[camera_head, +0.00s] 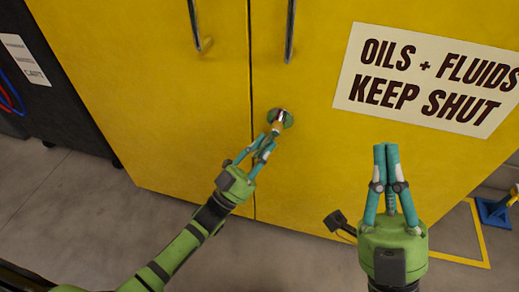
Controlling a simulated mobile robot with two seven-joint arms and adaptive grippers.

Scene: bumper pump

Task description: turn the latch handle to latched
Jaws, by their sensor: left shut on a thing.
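The latch handle (279,118) is a small knob on a round green plate, low on the yellow cabinet (180,110) beside the seam between its doors. My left gripper (274,131) is at the latch with its teal fingers closed on the handle. The fingers partly cover the handle, so its exact angle is hard to tell. My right gripper (386,150) is raised in front of the right door, away from the latch. Its fingertips are together with nothing visible between them.
Two long metal door handles (290,30) and (195,25) hang above the latch. A sign reading "OILS + FLUIDS KEEP SHUT" (430,80) is on the right door. A dark cabinet (45,90) stands at the left. The grey floor (80,200) is open at lower left.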

